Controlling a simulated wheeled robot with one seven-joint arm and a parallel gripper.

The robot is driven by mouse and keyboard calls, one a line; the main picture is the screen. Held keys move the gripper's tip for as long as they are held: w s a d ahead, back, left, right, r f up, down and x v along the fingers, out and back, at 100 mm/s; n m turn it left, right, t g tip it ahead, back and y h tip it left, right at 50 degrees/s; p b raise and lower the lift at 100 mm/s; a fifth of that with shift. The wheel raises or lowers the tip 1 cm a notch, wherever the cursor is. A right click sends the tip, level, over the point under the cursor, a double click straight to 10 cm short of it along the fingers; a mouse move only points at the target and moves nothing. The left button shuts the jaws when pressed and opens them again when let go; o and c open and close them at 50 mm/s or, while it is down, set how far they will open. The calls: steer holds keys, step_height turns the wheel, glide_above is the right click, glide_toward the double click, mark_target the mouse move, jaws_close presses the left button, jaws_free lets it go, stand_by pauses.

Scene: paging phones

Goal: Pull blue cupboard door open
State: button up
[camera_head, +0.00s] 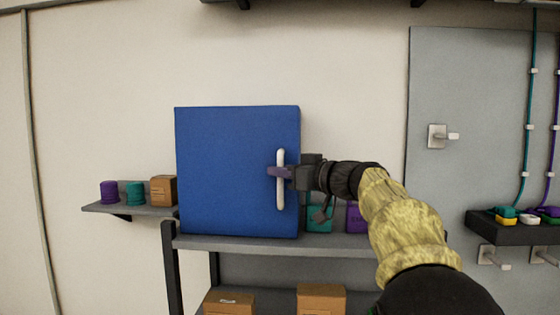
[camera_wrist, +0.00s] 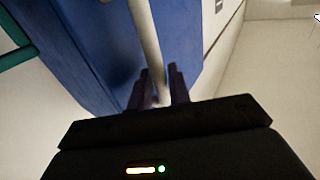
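The blue cupboard door (camera_head: 230,170) faces me in the head view and looks closed. A white upright bar handle (camera_head: 281,195) is on its right side. My gripper (camera_head: 279,172) reaches in from the right, with its purple fingers across the upper middle of the handle. In the wrist view the blue door (camera_wrist: 92,45) fills the upper left. The handle (camera_wrist: 147,40) runs down between the two dark fingers of my gripper (camera_wrist: 160,88), which sit close on either side of it. The fingers look shut on the handle; their exact contact is dark.
The cupboard stands on a grey shelf unit (camera_head: 270,243) with cardboard boxes (camera_head: 321,299) below. Teal (camera_head: 319,219) and purple things stand right of it, behind my arm. A small shelf (camera_head: 135,209) with canisters is at left. A grey panel (camera_head: 450,85) is at right.

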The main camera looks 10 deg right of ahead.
steer(key=shift+w+a, duration=0.25)
steer(key=shift+w, duration=0.1)
jaws_close()
steer(key=shift+s+f, duration=0.1)
steer(key=shift+s, duration=0.05)
